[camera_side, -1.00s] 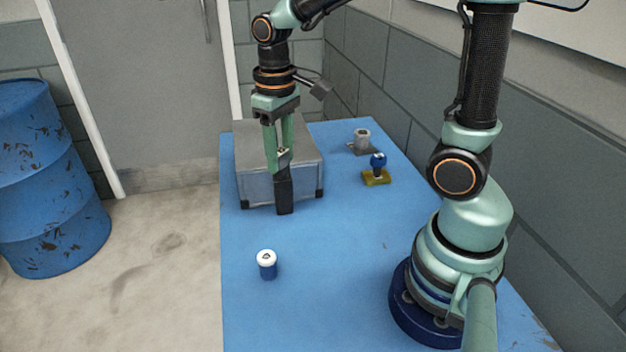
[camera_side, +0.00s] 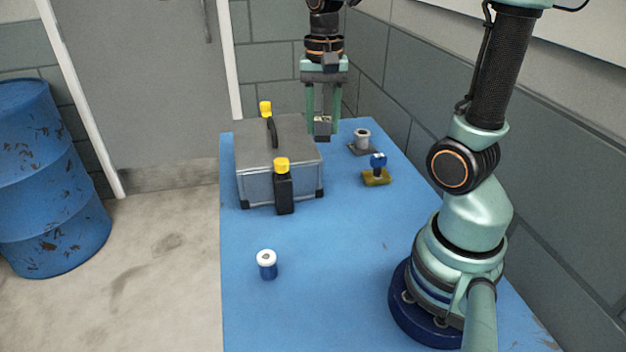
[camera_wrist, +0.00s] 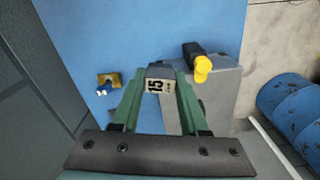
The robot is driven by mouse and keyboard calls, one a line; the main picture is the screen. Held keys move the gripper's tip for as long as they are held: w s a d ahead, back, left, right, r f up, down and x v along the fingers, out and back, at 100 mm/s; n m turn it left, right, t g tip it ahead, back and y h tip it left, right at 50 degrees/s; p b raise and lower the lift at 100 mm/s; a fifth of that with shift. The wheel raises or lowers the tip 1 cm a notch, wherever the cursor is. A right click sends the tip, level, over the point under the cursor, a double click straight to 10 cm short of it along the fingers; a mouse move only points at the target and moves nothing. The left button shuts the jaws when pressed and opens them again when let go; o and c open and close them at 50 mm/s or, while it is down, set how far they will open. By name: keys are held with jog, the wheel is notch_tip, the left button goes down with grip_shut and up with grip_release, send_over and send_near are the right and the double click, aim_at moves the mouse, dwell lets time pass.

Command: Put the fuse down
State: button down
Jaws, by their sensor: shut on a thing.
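My gripper (camera_side: 323,118) is shut on the fuse (camera_side: 322,128), a small dark grey block with a pale label. The gripper points down just right of the far end of the grey case, at the back of the blue table (camera_side: 330,250). In the wrist view my gripper (camera_wrist: 160,88) has its green fingers on both sides of the fuse (camera_wrist: 159,87), whose label reads 15. I cannot tell whether the fuse's underside touches the table.
The grey case (camera_side: 255,155) stands left of the gripper, with a black yellow-capped bottle (camera_side: 283,190) in front and another yellow cap (camera_side: 265,107) behind. A grey cylinder (camera_side: 362,140) and a blue-knobbed yellow block (camera_side: 376,178) stand right. A blue-white jar (camera_side: 267,266) stands in front.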

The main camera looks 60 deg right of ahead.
jog(key=shift+f, duration=0.1)
notch_tip(320, 180, down, 19)
jog(key=shift+f, duration=0.2)
dwell(0.5)
jog(key=shift+f, duration=0.15)
jog(key=shift+c, duration=2.1)
grip_release()
